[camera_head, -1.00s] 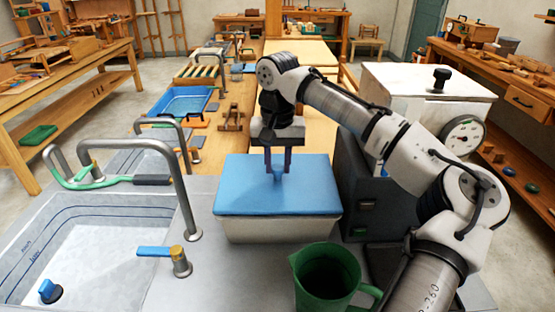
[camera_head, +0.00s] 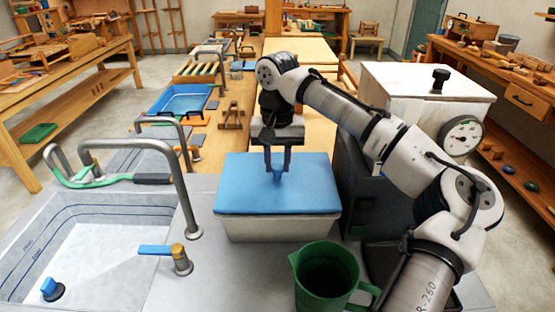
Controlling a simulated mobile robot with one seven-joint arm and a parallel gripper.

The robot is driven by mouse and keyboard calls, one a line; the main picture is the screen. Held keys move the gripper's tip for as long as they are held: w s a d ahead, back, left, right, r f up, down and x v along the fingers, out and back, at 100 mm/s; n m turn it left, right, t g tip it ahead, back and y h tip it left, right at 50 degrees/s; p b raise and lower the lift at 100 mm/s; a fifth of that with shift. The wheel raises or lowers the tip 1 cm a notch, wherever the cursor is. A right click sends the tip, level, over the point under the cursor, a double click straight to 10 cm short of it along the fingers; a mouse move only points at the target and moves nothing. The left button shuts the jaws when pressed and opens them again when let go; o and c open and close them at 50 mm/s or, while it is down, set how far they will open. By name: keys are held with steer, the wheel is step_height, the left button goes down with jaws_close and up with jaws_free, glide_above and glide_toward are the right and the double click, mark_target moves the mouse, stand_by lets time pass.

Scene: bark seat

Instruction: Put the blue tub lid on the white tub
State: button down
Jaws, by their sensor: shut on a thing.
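The blue tub lid (camera_head: 245,190) lies flat over the top of the white tub (camera_head: 270,228), its edges about in line with the tub's rim. Only the tub's front wall shows below the lid. My gripper (camera_head: 277,172) points straight down over the middle of the lid, its two fingers shut on the lid's small blue handle. Whether the lid is fully seated all around cannot be told, as the back edges are hidden.
A green jug (camera_head: 326,278) stands just in front of the tub at the right. A sink (camera_head: 90,260) with a curved metal faucet (camera_head: 185,190) and a blue-handled tap (camera_head: 178,255) are at the left. A white box with a dial (camera_head: 425,95) stands behind right.

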steer(key=shift+f, duration=0.55)
steer(key=c, duration=0.7)
jaws_free()
step_height(320, 180, up, 7)
steer(key=p, duration=0.6)
stand_by(0.5)
